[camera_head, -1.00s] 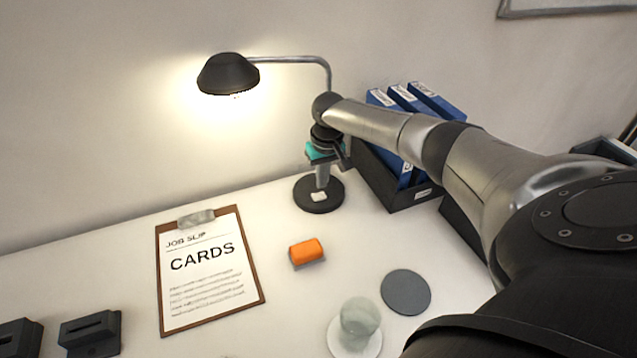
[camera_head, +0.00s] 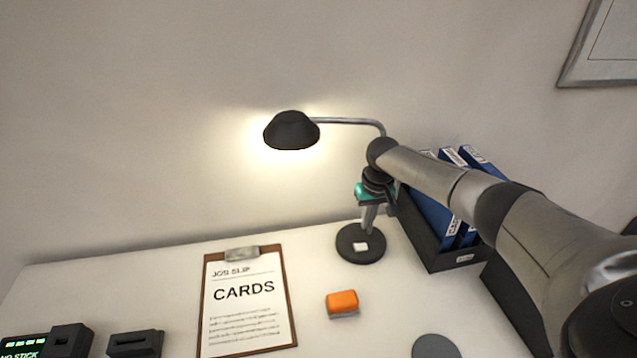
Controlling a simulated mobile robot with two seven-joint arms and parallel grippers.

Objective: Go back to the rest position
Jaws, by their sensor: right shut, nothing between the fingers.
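My right arm reaches in from the right, in front of the blue binders. My right gripper (camera_head: 368,222) points down over the round black base of the desk lamp (camera_head: 350,255). Its fingers are shut with nothing between them. I cannot tell whether the fingertips touch the lamp. The lamp's black shade (camera_head: 291,131) hangs to the left and is lit. A small pale square (camera_head: 361,246) shows on the lamp base by the fingertips. My left gripper is out of view.
An orange and grey block (camera_head: 342,302), a clipboard marked CARDS (camera_head: 212,300), a grey disc (camera_head: 435,346) and black devices (camera_head: 135,343) are on the white table. A black holder (camera_head: 455,262) with blue binders stands beside my right arm. The wall is behind.

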